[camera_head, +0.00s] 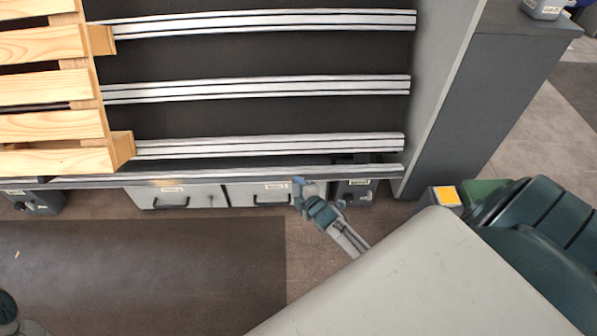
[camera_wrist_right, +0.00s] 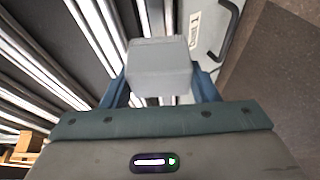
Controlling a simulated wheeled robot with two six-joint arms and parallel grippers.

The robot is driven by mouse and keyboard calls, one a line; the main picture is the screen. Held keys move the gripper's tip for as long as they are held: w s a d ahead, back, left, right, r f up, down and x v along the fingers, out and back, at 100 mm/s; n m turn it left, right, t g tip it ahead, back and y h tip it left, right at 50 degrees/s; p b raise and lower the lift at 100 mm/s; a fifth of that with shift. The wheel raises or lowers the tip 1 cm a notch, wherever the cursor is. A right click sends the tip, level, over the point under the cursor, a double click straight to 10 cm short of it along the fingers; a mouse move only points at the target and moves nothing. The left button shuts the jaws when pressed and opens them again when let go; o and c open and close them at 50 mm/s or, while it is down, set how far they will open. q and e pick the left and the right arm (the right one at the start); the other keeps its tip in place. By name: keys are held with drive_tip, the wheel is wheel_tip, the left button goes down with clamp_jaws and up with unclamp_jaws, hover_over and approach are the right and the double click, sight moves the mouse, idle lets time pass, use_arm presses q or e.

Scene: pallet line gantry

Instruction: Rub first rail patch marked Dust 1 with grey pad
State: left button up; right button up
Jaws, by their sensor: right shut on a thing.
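My right gripper (camera_head: 306,190) is at the front rail (camera_head: 225,173), towards its right end. Its blue fingers are shut on a grey pad, a pale block (camera_wrist_right: 159,66) between the fingers in the right wrist view. In the head view the pad is small and partly hidden by the fingers, and I cannot tell whether it touches the rail. A faint tan mark (camera_head: 166,183) shows on the front rail, well left of the gripper. No Dust 1 lettering is readable. My left gripper does not show.
Several more rails (camera_head: 260,88) run behind the front one. A wooden pallet (camera_head: 55,128) sits on them at the left. Below the front rail are grey drawers with black handles (camera_head: 258,194). A grey post (camera_head: 436,95) stands at the right.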

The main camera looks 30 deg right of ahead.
sight(294, 191)
drive_tip(key=shift+s+a+r, duration=0.25)
drive_tip(key=shift+s+a, duration=0.05)
drive_tip(key=shift+s, duration=0.05)
drive_tip(key=shift+s+a+r+p, duration=0.25)
drive_tip(key=shift+s+r+p, duration=0.1)
drive_tip(key=shift+s+p, duration=0.15)
drive_tip(key=shift+s+a+r+p, duration=0.4)
drive_tip(key=shift+s+p, duration=0.1)
drive_tip(key=shift+s, duration=0.15)
